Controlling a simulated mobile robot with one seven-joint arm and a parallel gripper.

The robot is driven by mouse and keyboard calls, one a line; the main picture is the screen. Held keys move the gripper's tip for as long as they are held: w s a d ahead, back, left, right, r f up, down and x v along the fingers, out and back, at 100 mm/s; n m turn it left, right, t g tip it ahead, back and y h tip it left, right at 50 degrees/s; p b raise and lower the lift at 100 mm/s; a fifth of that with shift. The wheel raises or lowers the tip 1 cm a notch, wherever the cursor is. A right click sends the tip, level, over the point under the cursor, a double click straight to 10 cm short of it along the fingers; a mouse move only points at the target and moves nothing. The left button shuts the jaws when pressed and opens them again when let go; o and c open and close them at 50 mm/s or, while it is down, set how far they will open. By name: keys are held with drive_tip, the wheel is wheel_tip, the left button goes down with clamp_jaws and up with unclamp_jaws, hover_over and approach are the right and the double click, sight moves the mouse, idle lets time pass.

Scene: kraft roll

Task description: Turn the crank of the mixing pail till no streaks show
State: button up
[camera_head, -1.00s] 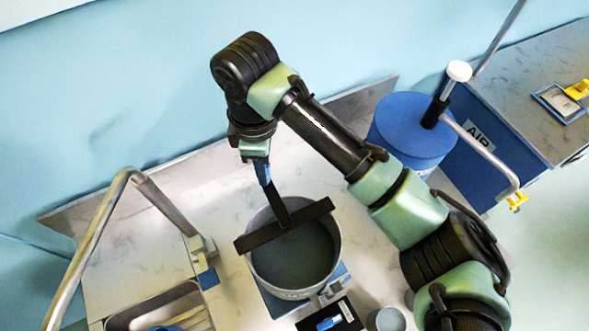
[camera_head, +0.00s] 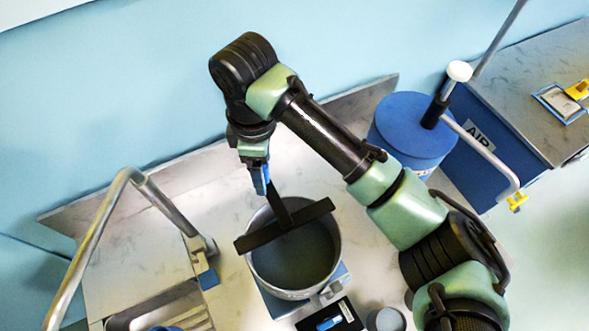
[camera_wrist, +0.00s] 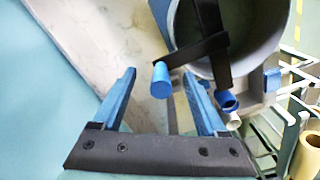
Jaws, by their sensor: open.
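The mixing pail (camera_head: 338,252) is a grey round pot on a blue base, with a dark bar across its rim. The mix (camera_head: 293,262) inside looks an even dark grey, with no streaks that I can make out. A dark crank arm (camera_head: 279,205) runs from the bar out past the rim. Its blue knob (camera_wrist: 161,84) shows in the wrist view, between and just beyond my blue fingertips. My gripper (camera_head: 260,180) is open above the knob at the pail's back left side. Whether a finger touches the knob is unclear.
A bent metal tube (camera_head: 98,232) stands left of the pail, near a sink basin (camera_head: 150,308). A blue drum (camera_head: 412,130) with a lever stands to the right. A small grey cup (camera_head: 385,319) and a black box (camera_head: 338,314) sit in front.

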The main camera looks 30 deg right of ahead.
drive_tip(key=shift+r, duration=0.1)
wheel_tip(320, 180, up, 9)
drive_tip(key=p, duration=0.7)
drive_tip(key=shift+p, duration=0.4)
drive_tip(key=w+a+r+m+t+y+b, duration=0.1)
drive_tip(key=w+a+r+t+y+b, duration=0.2)
drive_tip(key=w+a+r+t+b, duration=0.7)
drive_tip(key=w+a+r+m+t+y, duration=0.25)
drive_tip(key=a+r+t, duration=0.45)
drive_tip(key=r, duration=0.4)
drive_tip(key=s+d+r+m+t+h+b, duration=0.2)
drive_tip(key=s+d+r+m+t+b, duration=0.1)
drive_tip(key=s+r, duration=0.4)
drive_tip(key=s+d+r+m+t+h+b, duration=0.3)
drive_tip(key=s+r+t, duration=0.4)
drive_tip(key=s, duration=0.3)
drive_tip(key=shift+d+r+m, duration=0.15)
drive_tip(key=shift+d+m, duration=0.5)
drive_tip(key=shift+m, duration=0.6)
